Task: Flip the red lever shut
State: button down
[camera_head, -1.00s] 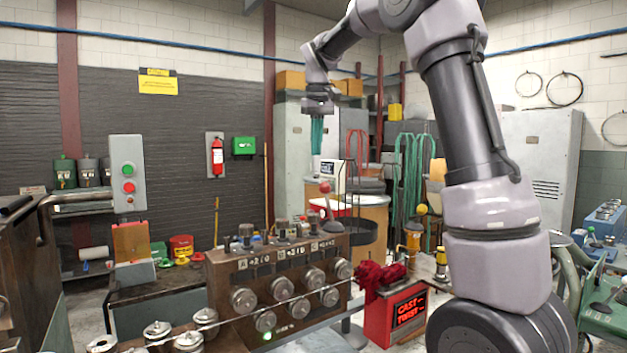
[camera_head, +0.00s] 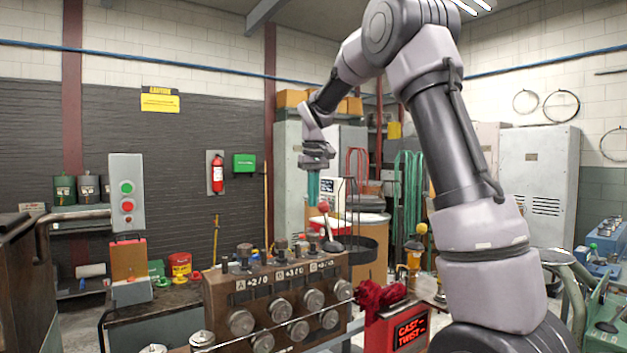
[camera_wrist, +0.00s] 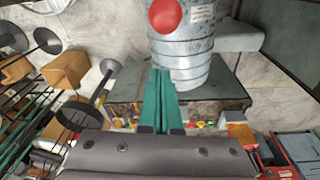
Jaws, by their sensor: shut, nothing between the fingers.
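The red lever shows as a red ball knob (camera_head: 323,206) on a grey stem (camera_head: 331,240), rising from the right end of the top of the roller block (camera_head: 225,290). The stem stands nearly upright, tilted slightly left. My gripper (camera_head: 313,203) has teal fingers pointing down, shut with nothing between them. In the head view the fingertips appear just left of the knob; contact cannot be told. In the wrist view, the gripper (camera_wrist: 161,74) is below a red ball (camera_wrist: 165,15), apart from it in the picture.
A dark ring-shaped wire stand (camera_head: 350,245) is right of the lever. A red glove-like bundle (camera_head: 378,296) and a red sign box (camera_head: 405,328) are farther right. A control post (camera_head: 126,195) stands left. A grey banded cylinder (camera_wrist: 182,50) is beside the fingers in the wrist view.

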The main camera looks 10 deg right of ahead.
jog(key=s, duration=0.3)
jog(key=shift+s+d, duration=0.4)
jog(key=shift+s, duration=0.1)
jog(key=shift+s+d+r+t+y, duration=0.2)
jog(key=shift+s+d+r+t, duration=0.1)
jog(key=shift+s+t, duration=0.3)
jog(key=shift+s+d+r+t+y, duration=0.2)
jog(key=shift+s+d+r+t, duration=0.1)
jog(key=shift+s+t, duration=0.3)
jog(key=s+d+t+y, duration=0.1)
jog(key=s+d+t, duration=0.1)
jog(key=s, duration=0.5)
jog(key=shift+d+t, duration=0.4)
jog(key=shift+t, duration=0.2)
jog(key=shift+s+f, duration=0.2)
jog(key=shift+f, duration=0.05)
